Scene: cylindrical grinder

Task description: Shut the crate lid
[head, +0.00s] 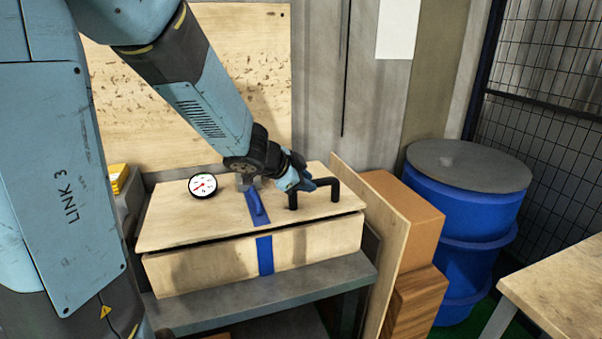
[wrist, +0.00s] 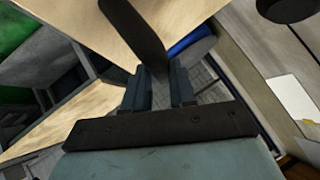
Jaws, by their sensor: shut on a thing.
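The wooden crate (head: 200,269) stands on a grey bench in the head view. Its pale wooden lid (head: 180,222) lies over it, almost level, with a thin dark gap along the front edge. A black bar handle (head: 335,188) stands on the right part of the lid. My gripper (head: 306,184) is at the handle, shut on it. In the wrist view, the dark handle (wrist: 137,32) runs between the two fingers (wrist: 158,88), with pale wood behind it. My fingers partly hide the handle in the head view.
A round dial gauge (head: 203,186) and a blue strap (head: 256,207) are on the lid. An upright board (head: 385,225) and brown boxes (head: 408,215) stand close on the right, then a blue drum (head: 455,225). A wooden table (head: 560,290) is at the lower right.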

